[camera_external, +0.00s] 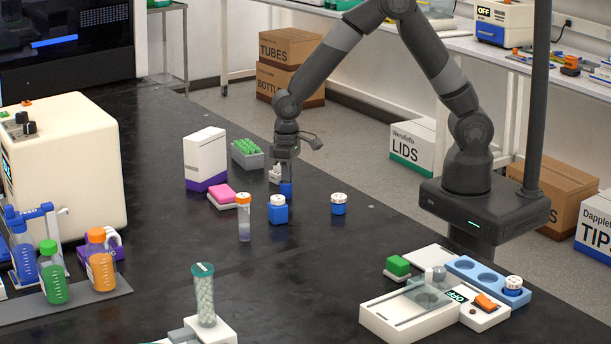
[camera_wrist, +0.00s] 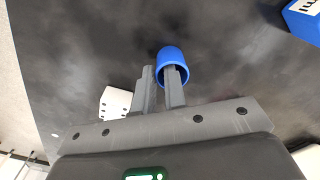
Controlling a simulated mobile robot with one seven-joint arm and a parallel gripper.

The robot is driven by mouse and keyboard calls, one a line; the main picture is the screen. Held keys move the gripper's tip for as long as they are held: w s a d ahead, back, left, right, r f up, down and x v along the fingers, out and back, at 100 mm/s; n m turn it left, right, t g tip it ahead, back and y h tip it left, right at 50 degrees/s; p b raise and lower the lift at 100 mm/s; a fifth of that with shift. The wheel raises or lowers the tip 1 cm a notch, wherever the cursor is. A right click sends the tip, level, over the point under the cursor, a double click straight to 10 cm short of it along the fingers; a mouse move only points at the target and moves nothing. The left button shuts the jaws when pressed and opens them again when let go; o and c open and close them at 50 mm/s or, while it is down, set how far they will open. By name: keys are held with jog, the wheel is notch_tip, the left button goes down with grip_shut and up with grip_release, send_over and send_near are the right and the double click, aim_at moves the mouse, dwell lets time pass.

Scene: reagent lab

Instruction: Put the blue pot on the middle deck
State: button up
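A small open blue pot (camera_wrist: 173,60) is at my fingertips (camera_wrist: 162,72) in the wrist view, its mouth toward the camera. One finger reaches into the mouth; the other is just outside its left side. A narrow gap shows between the fingers; I cannot tell whether they pinch the wall. In the external view my gripper (camera_external: 283,176) points down, with the blue pot (camera_external: 286,189) at its tip, near or on the bench. A white-lidded instrument with several deck-like parts (camera_external: 400,318) stands at the lower right. Which part is the middle deck is unclear.
A blue plate with wells (camera_external: 470,264) is at right.

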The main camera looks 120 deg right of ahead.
jog(key=o, duration=0.3)
notch_tip(320, 180, up, 11)
jog(key=s+a+r+n+t, duration=0.1)
jog(key=s+a+r+n, duration=0.15)
jog(key=a+r, duration=0.55)
jog(key=s+a+r+n+t, duration=0.1)
jog(key=s+a+r+n, duration=0.1)
jog(key=s+a, duration=0.3)
jog(key=s+a+r+n+t, duration=0.2)
jog(key=s+a, duration=0.3)
jog(key=s, duration=0.2)
jog(key=s+a+r+n+t, duration=0.1)
jog(key=s+a+r+n, duration=0.1)
jog(key=s+a, duration=0.4)
jog(key=shift+s+r+n+t, duration=0.15)
jog(key=shift+s+n+t, duration=0.15)
jog(key=shift+s+n, duration=0.25)
